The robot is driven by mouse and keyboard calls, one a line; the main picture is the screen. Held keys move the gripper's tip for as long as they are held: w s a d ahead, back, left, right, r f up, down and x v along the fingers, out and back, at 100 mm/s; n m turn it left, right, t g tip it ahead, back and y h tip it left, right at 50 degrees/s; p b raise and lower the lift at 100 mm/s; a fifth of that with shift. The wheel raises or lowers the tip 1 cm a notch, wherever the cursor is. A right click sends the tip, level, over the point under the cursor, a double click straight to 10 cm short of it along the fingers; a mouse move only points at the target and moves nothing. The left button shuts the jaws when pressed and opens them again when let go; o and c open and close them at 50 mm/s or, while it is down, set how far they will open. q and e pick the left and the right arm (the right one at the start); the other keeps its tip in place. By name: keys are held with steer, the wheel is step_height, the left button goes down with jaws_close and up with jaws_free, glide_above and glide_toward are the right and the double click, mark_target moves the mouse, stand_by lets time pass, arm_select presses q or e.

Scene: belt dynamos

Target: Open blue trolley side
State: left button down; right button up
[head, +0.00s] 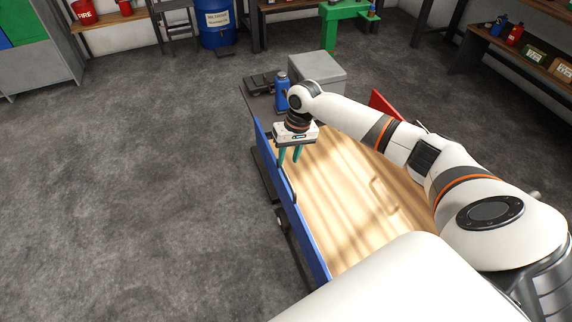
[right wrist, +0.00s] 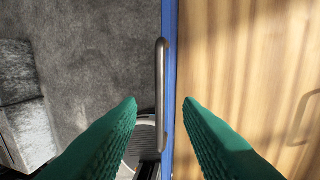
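The trolley has a pale wooden deck (head: 335,195) and a long blue side (head: 308,240) along its left edge. The blue side stands upright; in the right wrist view it shows edge-on as a thin blue strip (right wrist: 170,60). A grey metal bar handle (right wrist: 160,85) is on its outer face. My right gripper (head: 288,161) is open above the blue side, fingers pointing down. In the right wrist view its two green fingers (right wrist: 160,103) lie on either side of the strip and handle, with nothing gripped. My left gripper is not in view.
A blue bottle (head: 282,92) and a grey box (head: 318,70) are at the trolley's far end. A red side (head: 384,106) shows at its right. The floor (head: 130,190) left of the trolley is clear. Shelves with goods (head: 535,55) stand far right.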

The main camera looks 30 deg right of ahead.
mark_target(285, 171)
steer(key=shift+w+a+f, duration=0.1)
steer(key=shift+a+f, duration=0.1)
steer(key=shift+f, duration=0.95)
steer(key=shift+w+a+f, duration=0.1)
steer(key=shift+a+f, duration=0.1)
steer(key=shift+f, duration=0.9)
steer(key=shift+c, duration=0.2)
jaws_close()
